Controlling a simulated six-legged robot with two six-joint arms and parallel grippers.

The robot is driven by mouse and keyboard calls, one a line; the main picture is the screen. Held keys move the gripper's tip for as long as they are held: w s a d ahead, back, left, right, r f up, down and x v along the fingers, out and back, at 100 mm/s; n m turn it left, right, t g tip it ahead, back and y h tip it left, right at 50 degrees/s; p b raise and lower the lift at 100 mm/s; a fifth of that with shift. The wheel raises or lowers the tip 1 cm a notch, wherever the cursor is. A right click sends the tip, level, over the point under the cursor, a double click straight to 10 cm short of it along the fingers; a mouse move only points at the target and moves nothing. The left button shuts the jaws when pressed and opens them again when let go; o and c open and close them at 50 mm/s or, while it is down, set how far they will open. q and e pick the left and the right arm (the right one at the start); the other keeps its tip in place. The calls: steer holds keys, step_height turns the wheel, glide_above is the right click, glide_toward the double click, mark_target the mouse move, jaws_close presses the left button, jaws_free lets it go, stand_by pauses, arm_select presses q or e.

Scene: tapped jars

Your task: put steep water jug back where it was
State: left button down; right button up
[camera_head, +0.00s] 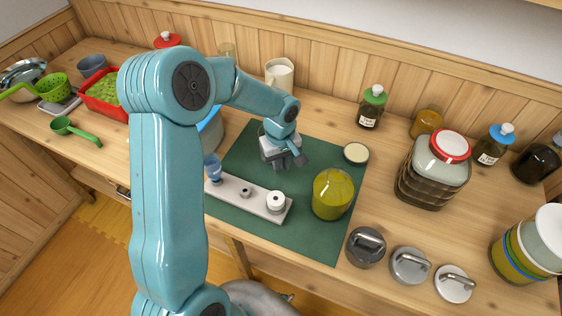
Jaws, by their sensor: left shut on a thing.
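My left gripper (289,161) hangs over the green mat (240,146), pointing down. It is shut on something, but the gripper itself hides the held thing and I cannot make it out. A cream jug (278,77) stands upright at the back against the wood wall, apart from the gripper. A jar of yellow-green liquid (332,195) stands on the mat to the right of the gripper. A pale board (240,195) with a blue cup-like piece (213,168) and a white knob (275,202) lies at the mat's front. My right gripper is out of view.
A round pale disc (356,153) lies at the mat's right edge. Several metal-handled lids (408,264) lie front right. A large red-lidded jar (433,172) and stoppered bottles (371,108) stand right. A red tray (104,92) sits left. The mat's back right is clear.

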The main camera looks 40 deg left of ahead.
arm_select(q)
steer(key=shift+s+r, duration=0.15)
steer(key=shift+f+b, duration=0.25)
steer(key=shift+b, duration=0.05)
steer(key=c, duration=1.1)
jaws_free()
steer(key=shift+r, duration=0.1)
